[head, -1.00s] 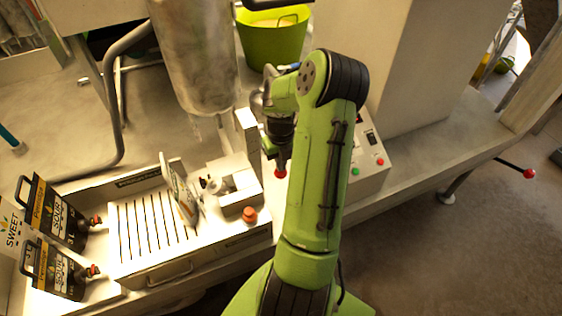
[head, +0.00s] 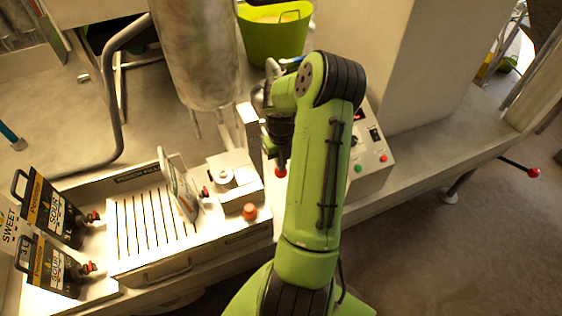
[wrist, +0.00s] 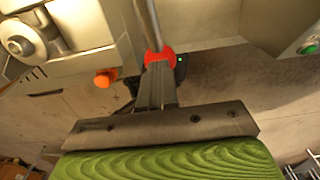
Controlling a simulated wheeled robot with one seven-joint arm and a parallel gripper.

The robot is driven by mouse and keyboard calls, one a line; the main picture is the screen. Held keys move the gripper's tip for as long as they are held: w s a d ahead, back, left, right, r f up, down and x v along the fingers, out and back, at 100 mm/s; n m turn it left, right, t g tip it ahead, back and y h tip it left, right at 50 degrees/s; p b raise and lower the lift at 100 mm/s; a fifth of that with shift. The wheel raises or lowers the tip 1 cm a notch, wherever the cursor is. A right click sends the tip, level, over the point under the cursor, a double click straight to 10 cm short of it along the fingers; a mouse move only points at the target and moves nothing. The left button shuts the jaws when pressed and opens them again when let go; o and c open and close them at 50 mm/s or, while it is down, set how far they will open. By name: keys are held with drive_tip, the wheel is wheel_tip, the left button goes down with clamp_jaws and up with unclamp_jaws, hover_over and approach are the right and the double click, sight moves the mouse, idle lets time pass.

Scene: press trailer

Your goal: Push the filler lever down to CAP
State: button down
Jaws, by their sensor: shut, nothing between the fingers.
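The filler lever is a metal rod with a red ball knob (wrist: 158,58) at its end, seen in the wrist view. The knob also shows in the head view (head: 281,172), just below my wrist. My gripper (wrist: 158,72) is shut and empty, its fingertips right at the knob; whether they touch cannot be told. The filler (head: 236,178) stands left of the knob, with an orange button (head: 249,212) on its front. A pouch (head: 180,190) stands tilted beside it, with a red cap near the filler. No CAP mark is readable.
A slotted tray (head: 145,225) lies left of the filler, with SOUR pouches (head: 48,215) further left. A steel tank (head: 197,50) stands behind. A control box (head: 370,160) is just right of my arm. A green bucket (head: 273,38) stands at the back.

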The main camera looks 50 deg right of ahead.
wheel_tip(320, 180, up, 10)
drive_tip(key=p, duration=0.6)
drive_tip(key=shift+p, duration=0.3)
drive_tip(key=w+a+r+n+t+h+b, duration=0.2)
drive_tip(key=a+r+n+h, duration=0.1)
drive_tip(key=a+r+n, duration=1.25)
drive_tip(key=s+a+n+t+y+b, duration=0.1)
drive_tip(key=s+a+n, duration=0.3)
drive_tip(key=n, duration=0.5)
drive_tip(key=s+a+n+t+y+b, duration=0.1)
drive_tip(key=s+a+n, duration=0.2)
drive_tip(key=a+n, duration=0.3)
drive_tip(key=s+a+f+n+t+y+b, duration=0.1)
drive_tip(key=s+a+n, duration=0.3)
drive_tip(key=n, duration=0.7)
drive_tip(key=shift+s+a+n+t+b, duration=0.3)
drive_tip(key=shift+a+n+b, duration=0.1)
drive_tip(key=shift+a, duration=0.5)
